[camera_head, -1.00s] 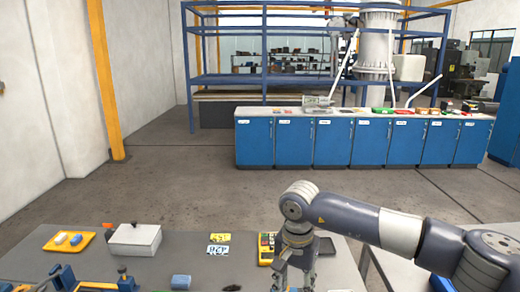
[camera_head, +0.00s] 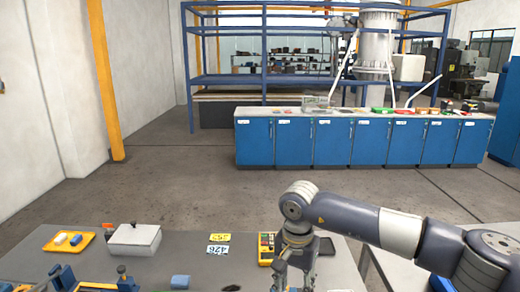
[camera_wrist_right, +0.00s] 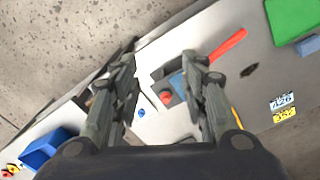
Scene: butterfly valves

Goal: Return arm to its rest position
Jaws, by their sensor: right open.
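My right arm reaches in from the right in the head view, with its gripper (camera_head: 294,276) pointing down over the right part of the grey table (camera_head: 200,255). The fingertips are cut off by the lower frame edge there. In the right wrist view the same gripper (camera_wrist_right: 160,75) is open, its two fingers well apart with nothing held between them. Below and between the fingers lie part of the table, a red-handled tool (camera_wrist_right: 228,46) and a small blue piece (camera_wrist_right: 141,113). My left gripper is not in view.
On the table stand a yellow tray (camera_head: 69,241), a grey box (camera_head: 134,239), number plates (camera_head: 218,244), a blue block (camera_head: 180,282) and blue-and-yellow fixtures (camera_head: 95,282). A dark tablet-like item (camera_head: 327,246) lies beside my gripper. Blue cabinets (camera_head: 330,142) stand farther back across open floor.

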